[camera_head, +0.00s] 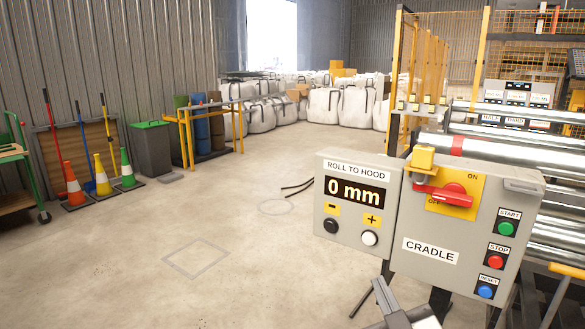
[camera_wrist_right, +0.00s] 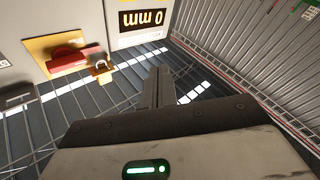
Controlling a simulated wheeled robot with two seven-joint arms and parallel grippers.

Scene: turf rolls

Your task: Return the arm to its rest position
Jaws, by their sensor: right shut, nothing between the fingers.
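My right gripper (camera_head: 381,288) shows at the bottom edge of the head view, in front of and below the grey CRADLE control panel (camera_head: 430,272). Its fingers are shut with nothing between them, and it is apart from the panel. In the right wrist view the closed fingers (camera_wrist_right: 158,86) point up toward the panel's display (camera_wrist_right: 143,22). The red rotary switch (camera_head: 443,195) on its yellow plate lies nearly level; it also shows in the wrist view (camera_wrist_right: 73,57). My left gripper is not in view.
The ROLL TO HOOD box (camera_head: 355,168) reads 0 mm. Steel rollers (camera_head: 545,240) and yellow fencing (camera_head: 410,60) stand at the right. Traffic cones (camera_head: 74,187), a grey bin (camera_head: 152,150) and white bulk bags (camera_head: 325,110) stand farther back. The floor at left centre is clear.

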